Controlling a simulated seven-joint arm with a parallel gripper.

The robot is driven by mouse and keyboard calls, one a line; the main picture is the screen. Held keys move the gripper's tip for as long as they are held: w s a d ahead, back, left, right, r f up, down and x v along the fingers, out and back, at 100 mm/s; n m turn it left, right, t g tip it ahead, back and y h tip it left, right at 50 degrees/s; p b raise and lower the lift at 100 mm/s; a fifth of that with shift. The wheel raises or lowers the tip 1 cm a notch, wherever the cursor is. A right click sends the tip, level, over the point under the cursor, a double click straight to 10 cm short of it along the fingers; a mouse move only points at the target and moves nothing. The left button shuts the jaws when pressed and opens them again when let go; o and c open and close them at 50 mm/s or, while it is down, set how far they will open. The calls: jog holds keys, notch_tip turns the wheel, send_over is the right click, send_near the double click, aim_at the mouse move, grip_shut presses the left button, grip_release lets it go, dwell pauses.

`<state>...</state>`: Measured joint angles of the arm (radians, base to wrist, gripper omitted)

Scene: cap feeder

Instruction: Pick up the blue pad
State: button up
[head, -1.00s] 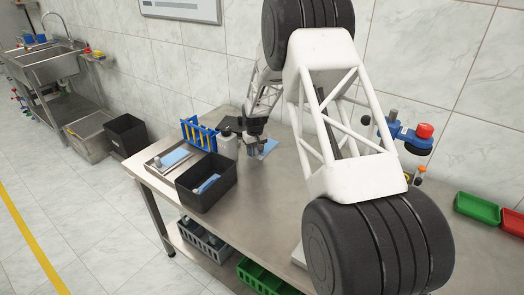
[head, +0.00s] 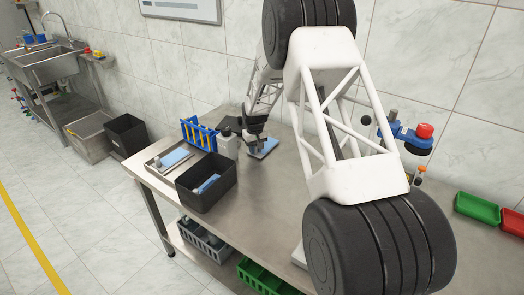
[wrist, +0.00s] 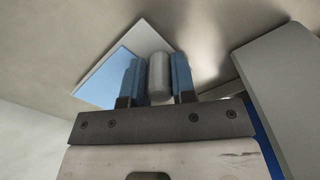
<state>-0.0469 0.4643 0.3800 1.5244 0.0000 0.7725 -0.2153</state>
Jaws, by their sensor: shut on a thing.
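The blue pad (head: 264,147) is at the far side of the steel table, right below my gripper (head: 254,143). In the wrist view the blue pad (wrist: 108,80) shows behind the left finger, with a pale grey border. My gripper (wrist: 157,65) has blue fingers and is shut on a grey cylinder (wrist: 159,80). The cylinder stands in front of the pad's right part. I cannot tell whether it is fixed to the pad, or whether the pad is clear of the table. The fingers hide part of the pad.
A black bin (head: 205,198) with a blue piece inside stands left of my gripper. Behind it are a shallow metal tray (head: 152,166), a blue rack (head: 199,135) and a pale bottle (head: 228,147). The table's middle (head: 255,195) is clear.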

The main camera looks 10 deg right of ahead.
jog(key=shift+r, duration=3.05)
